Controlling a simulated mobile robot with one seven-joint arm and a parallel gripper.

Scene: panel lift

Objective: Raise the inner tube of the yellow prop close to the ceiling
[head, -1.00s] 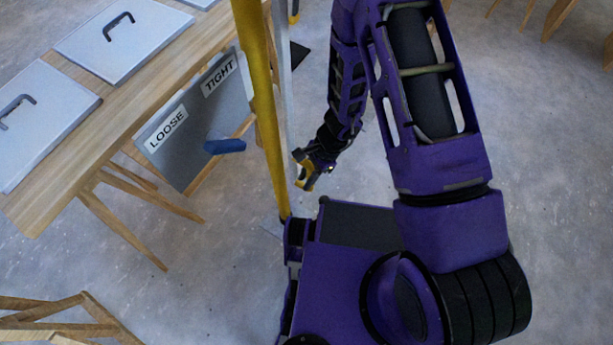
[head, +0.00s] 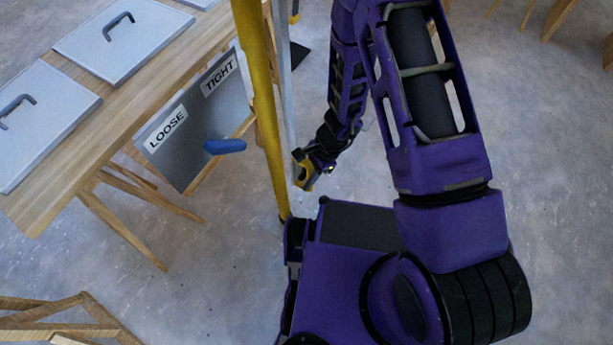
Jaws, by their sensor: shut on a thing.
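The yellow prop (head: 262,95) is a long pole that runs from the top edge down to the floor beside my base. A pale grey bar (head: 286,95) stands close along its right side; I cannot tell if it is the inner tube. My gripper (head: 301,171), with yellow fingers, is shut at the lower part of this bar, right of the prop; the grasp itself is small and partly hidden. A grey plate (head: 186,150) marked LOOSE and TIGHT is left of the prop. The ceiling and prop top are out of view.
A wooden table (head: 150,88) at the left carries grey panels (head: 122,38) with dark handles. A wooden trestle (head: 75,318) stands at the lower left. More wooden legs (head: 558,18) show at the upper right. The concrete floor (head: 560,190) at the right is clear.

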